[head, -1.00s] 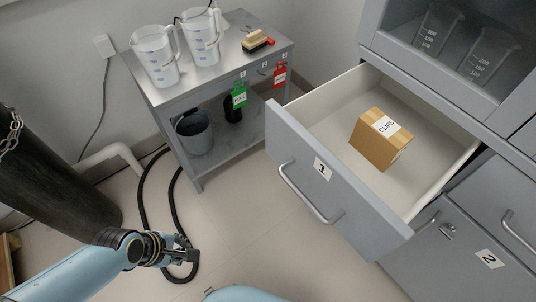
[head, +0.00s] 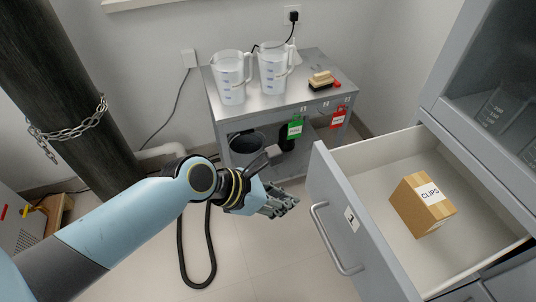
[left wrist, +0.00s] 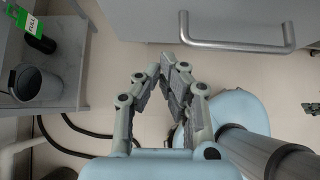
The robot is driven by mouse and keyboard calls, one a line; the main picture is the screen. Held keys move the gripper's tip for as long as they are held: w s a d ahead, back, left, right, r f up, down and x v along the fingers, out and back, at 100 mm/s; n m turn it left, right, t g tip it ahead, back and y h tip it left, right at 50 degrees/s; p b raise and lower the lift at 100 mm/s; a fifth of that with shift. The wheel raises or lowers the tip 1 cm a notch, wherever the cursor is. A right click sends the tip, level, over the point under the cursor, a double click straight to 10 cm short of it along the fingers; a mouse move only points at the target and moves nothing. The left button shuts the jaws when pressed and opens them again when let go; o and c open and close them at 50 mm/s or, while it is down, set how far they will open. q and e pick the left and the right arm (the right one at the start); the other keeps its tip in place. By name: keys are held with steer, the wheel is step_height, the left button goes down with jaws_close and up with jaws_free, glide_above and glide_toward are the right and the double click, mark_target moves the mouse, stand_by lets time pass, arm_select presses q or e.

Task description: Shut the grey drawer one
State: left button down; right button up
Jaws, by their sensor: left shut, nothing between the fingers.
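The grey drawer one (head: 352,225), marked with a "1" label, stands pulled out from the cabinet at the right of the head view. A cardboard box labelled CLIPS (head: 422,204) lies inside it. Its bar handle (head: 331,240) is on the front face and also shows at the top of the left wrist view (left wrist: 236,45). My left gripper (head: 287,203) is shut and empty, just left of the drawer front and apart from it. In the left wrist view its fingertips (left wrist: 168,68) point toward the drawer front, left of the handle. My right gripper is not in view.
A grey metal cart (head: 292,105) with two measuring jugs, a brush and tags stands behind the gripper. A bucket (head: 246,149) is on its lower shelf. A dark cylinder with a chain (head: 68,90) stands at the left. A black hose (head: 181,255) lies on the open floor.

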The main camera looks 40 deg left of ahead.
mark_target(320, 198)
arm_select(q)
steer(key=w+d, duration=0.1)
steer(key=w, duration=0.1)
steer(key=w+d+f, duration=0.1)
steer(key=w+d, duration=0.1)
steer(key=shift+w+f, duration=0.1)
steer(key=shift+w, duration=0.1)
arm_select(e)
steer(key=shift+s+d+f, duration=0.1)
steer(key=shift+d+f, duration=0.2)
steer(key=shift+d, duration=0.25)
arm_select(q)
steer(key=shift+w, duration=0.1)
